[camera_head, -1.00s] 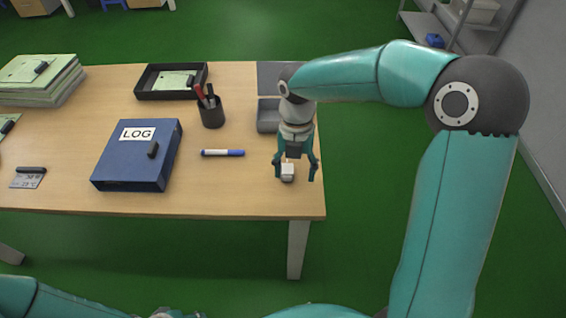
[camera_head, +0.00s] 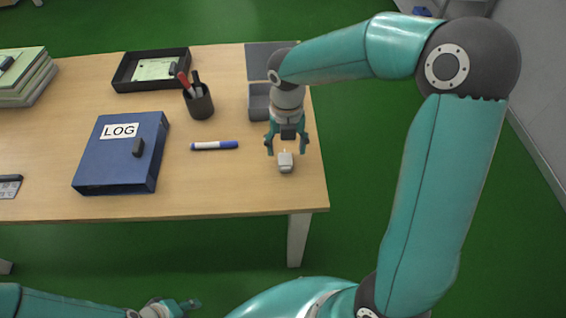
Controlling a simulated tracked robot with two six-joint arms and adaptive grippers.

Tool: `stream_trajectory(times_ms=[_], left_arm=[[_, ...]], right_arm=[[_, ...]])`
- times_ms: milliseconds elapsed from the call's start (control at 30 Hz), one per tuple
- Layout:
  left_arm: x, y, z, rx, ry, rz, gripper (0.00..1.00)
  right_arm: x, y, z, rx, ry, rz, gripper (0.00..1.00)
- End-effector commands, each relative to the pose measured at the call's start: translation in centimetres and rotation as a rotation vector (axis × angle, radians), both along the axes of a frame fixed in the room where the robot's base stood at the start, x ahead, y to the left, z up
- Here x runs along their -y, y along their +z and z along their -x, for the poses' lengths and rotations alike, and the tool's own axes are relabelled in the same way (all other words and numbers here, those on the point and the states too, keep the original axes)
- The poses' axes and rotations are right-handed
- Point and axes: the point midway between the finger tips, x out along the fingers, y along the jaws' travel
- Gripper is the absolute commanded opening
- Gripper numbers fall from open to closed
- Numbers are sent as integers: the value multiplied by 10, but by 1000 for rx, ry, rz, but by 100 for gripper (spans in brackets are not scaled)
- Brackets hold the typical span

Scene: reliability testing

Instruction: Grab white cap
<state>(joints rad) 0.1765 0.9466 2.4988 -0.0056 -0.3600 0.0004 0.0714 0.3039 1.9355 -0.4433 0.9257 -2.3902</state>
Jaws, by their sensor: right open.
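The white cap (camera_head: 285,162), a small pale blocky piece, sits near the right end of the wooden table (camera_head: 235,185). My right gripper (camera_head: 287,149) is open just behind and above it in the camera_head view. Its two fingers are spread to the left and right, and the cap shows just in front of the fingertips. I see no contact with the cap. My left gripper (camera_head: 180,306) is low at the bottom edge, away from the table. It is small and partly cut off, so its jaws are unclear.
A blue-and-white marker (camera_head: 215,145) lies left of the cap. A blue LOG binder (camera_head: 100,172), a dark pen cup (camera_head: 199,104), a black tray (camera_head: 125,84) and a grey open box (camera_head: 259,102) stand around. The table's right edge is close to the cap.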

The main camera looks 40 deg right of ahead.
Motion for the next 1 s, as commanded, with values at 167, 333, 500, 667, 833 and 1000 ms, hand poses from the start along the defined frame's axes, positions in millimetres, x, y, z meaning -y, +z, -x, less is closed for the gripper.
stream_trajectory(times_ms=[167,333,500,667,833,1000], left_arm=[[0,-1,0,0,0,0,40],[0,-2,0,0,0,0,40],[0,-4,0,0,0,0,40],[0,-5,0,0,0,0,40],[0,-5,0,0,0,0,40],[0,-4,0,0,0,0,40]], right_arm=[[0,-10,0,-1,-2,-1,67],[-1,-31,-1,-5,0,-1,67],[-1,-53,-2,-3,-1,-1,67],[-2,-59,-2,0,-1,-1,67],[-2,-59,-2,0,-2,-1,65],[-2,-59,-2,1,-2,-1,37]])
